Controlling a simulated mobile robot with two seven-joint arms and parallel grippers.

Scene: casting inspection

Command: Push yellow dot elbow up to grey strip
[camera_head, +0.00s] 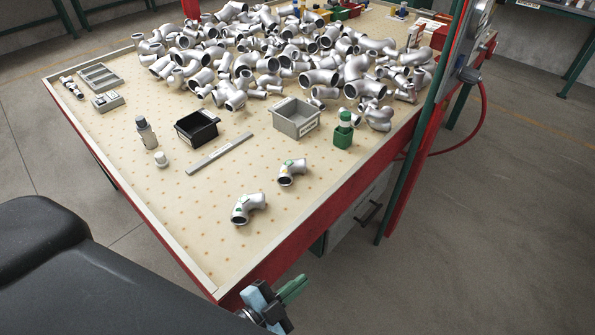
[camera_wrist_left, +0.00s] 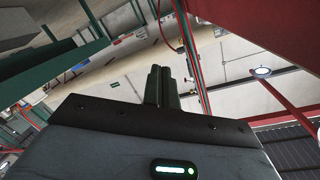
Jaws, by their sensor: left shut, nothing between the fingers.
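Two silver pipe elbows lie apart on the near part of the pegboard-like table top. The farther elbow (camera_head: 292,173) shows a small orange-yellow mark and a green one. The nearer elbow (camera_head: 249,208) shows green marks; any yellow dot on it is too small to tell. The grey strip (camera_head: 219,153) lies flat to the upper left of both elbows, touching neither. My left gripper (camera_head: 298,284) is shut and empty, off the table's near corner and below the nearer elbow in the head view. Its closed fingers (camera_wrist_left: 161,84) also show in the left wrist view, with no elbow there.
A black bin (camera_head: 197,129), a grey bin (camera_head: 295,118) and a green bottle block (camera_head: 344,130) stand beyond the strip and elbows. A bottle (camera_head: 146,132) and white cap (camera_head: 161,159) stand left. Many castings heap behind. The table's raised rim (camera_head: 160,230) borders the near left.

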